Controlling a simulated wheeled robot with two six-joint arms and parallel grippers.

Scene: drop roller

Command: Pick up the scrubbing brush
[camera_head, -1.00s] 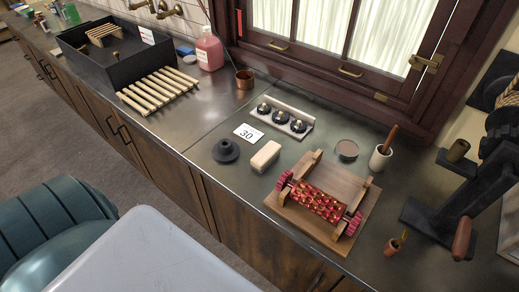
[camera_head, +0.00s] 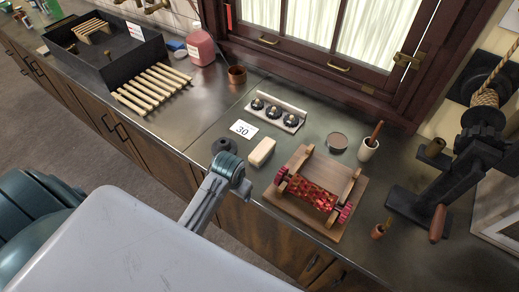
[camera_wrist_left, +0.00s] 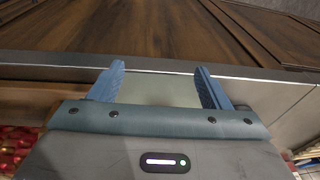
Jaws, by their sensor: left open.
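A pale, rounded block (camera_head: 262,152), which looks like the scrubbing brush, lies on the counter just right of a black round piece (camera_head: 224,146). No bristles can be made out. My left arm reaches up in front of the counter edge, left of and below the block, apart from it. My left gripper (camera_wrist_left: 158,85) is open in the left wrist view, with nothing between its two blue fingers. The block cannot be made out in that view. In the head view its fingers cannot be made out. My right gripper is not in view.
A wooden stand with a red patterned roller (camera_head: 312,195) is close right of the block. A white "30" card (camera_head: 243,129) and a rack with several black knobs (camera_head: 277,112) lie behind. The counter's front edge (camera_wrist_left: 250,72) crosses the left wrist view.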

